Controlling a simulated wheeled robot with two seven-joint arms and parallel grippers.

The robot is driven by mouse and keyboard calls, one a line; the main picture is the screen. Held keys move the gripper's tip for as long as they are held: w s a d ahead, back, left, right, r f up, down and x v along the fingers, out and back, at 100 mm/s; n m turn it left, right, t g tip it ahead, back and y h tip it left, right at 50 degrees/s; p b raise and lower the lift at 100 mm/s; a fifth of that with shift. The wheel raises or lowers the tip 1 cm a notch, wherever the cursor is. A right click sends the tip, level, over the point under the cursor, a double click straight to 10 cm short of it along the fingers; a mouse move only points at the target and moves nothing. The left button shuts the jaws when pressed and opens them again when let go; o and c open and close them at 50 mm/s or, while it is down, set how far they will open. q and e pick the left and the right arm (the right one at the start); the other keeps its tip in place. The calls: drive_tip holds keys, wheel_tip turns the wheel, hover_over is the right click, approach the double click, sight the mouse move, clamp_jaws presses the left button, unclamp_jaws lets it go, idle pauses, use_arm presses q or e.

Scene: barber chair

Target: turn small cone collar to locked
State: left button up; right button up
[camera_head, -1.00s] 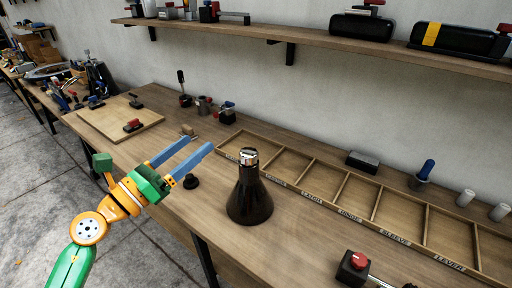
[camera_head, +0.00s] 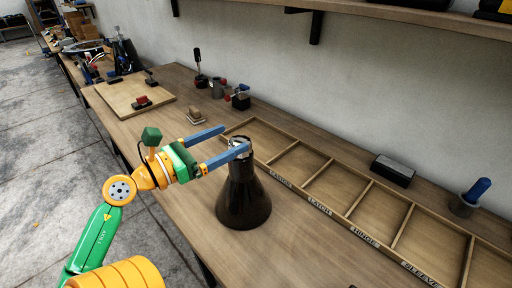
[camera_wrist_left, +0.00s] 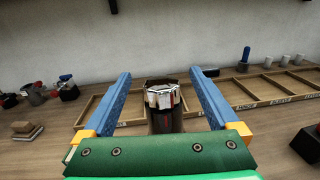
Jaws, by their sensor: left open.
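A dark brown cone (camera_head: 243,200) stands upright on the wooden bench, with a small silver collar (camera_head: 239,146) at its top. In the left wrist view the collar (camera_wrist_left: 162,94) sits between the two blue fingers, with a gap on each side, and a red mark shows on the dark body below it. My left gripper (camera_head: 236,140) is open, its fingers reaching to the height of the collar. In the head view one finger passes close to the collar. Whether it touches cannot be told there. My right gripper is not in view.
A labelled wooden compartment tray (camera_head: 330,212) lies behind and to the right of the cone. A square board (camera_head: 125,98) and small tools lie at the far left. A grey block (camera_head: 392,171) and a blue-handled tool (camera_head: 474,192) stand behind the tray. A shelf runs above.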

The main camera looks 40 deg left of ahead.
sight(240, 141)
use_arm(q)
wheel_tip(240, 141, down, 2)
drive_tip(key=shift+f+b, duration=0.2)
drive_tip(key=shift+b, duration=0.4)
drive_tip(key=w+p, duration=0.1)
drive_tip(key=w, duration=0.1)
drive_tip(key=w+p, duration=0.1)
drive_tip(key=w, duration=0.1)
drive_tip(key=w+d+p, duration=0.1)
drive_tip(key=w, duration=0.1)
drive_tip(key=shift+r, duration=0.3)
drive_tip(key=shift+w+d+f, duration=0.15)
drive_tip(key=shift+w+f, duration=0.05)
drive_tip(key=shift+w, duration=0.35)
drive_tip(key=c, duration=1.4)
drive_tip(key=f+m+h+b, duration=0.1)
drive_tip(key=h+b, duration=0.1)
drive_tip(key=b, duration=0.3)
drive_tip(key=shift+d+f+m+g+b, duration=0.1)
drive_tip(key=shift+f+m+g+b, duration=0.2)
drive_tip(key=shift+d+r+h+p, duration=0.15)
drive_tip(key=shift+r+h+p, duration=0.15)
drive_tip(key=shift+r+p, duration=0.35)
drive_tip(key=shift+o, duration=0.2)
drive_tip(key=shift+s+f+m+h+b, duration=0.1)
drive_tip(key=shift+m+h+b, duration=0.2)
drive_tip(key=shift+b, duration=0.45)
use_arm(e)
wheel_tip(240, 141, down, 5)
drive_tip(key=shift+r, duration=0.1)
